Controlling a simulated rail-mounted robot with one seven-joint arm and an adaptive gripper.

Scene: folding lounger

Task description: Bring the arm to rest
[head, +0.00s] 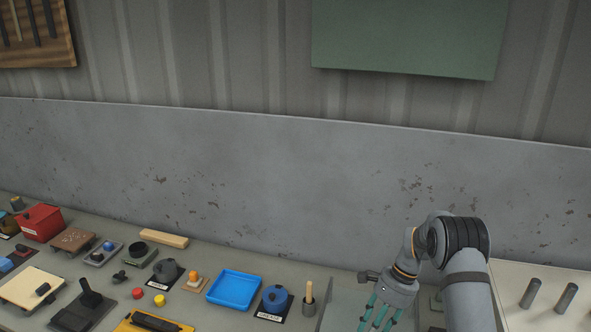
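My arm comes up from the bottom right of the head view, bends at a dark ribbed joint and points down to the left. My gripper (378,320) has teal fingers and hangs over a pale grey panel (345,302) near the bottom edge. The fingers run downward and their tips are at or past the frame's edge, so whether they are open or shut is unclear. I see nothing held between the visible parts.
Left of my gripper are a cup with a wooden stick (308,304), a blue round-topped object (275,298) and a blue tray (234,290). Several small objects crowd farther left. Right of my arm, two dark pegs (530,293) stand on a pale board. A grey wall rises behind.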

